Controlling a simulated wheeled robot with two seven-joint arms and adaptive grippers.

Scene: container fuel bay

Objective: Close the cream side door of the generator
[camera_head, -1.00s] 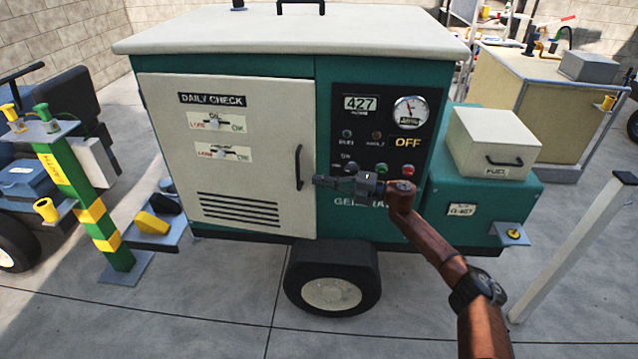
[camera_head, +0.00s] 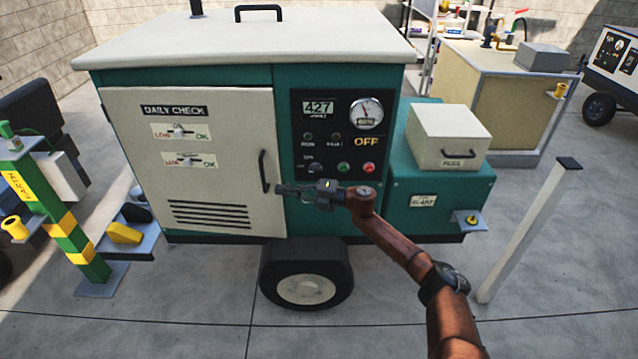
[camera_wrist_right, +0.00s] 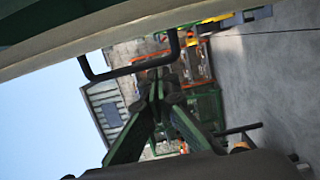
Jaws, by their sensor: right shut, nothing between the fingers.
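The cream side door (camera_head: 215,120) covers the left part of the green generator's front (camera_head: 283,160) and looks flush or nearly flush; I cannot tell if a thin gap is left. Its black handle (camera_head: 263,171) is near its right edge and also shows in the right wrist view (camera_wrist_right: 128,70). My right gripper (camera_head: 279,189) is shut and empty, its tips pointing left at the door's right edge, just right of the handle's lower end. In the wrist view its fingers (camera_wrist_right: 155,82) meet close to the handle; contact is unclear. My left gripper is not in view.
The control panel (camera_head: 337,135) is right of the door, and the fuel box (camera_head: 448,137) stands further right. A wheel (camera_head: 306,275) is below. A green and yellow post (camera_head: 60,225) stands at left, a pale post (camera_head: 530,230) at right. The front floor is clear.

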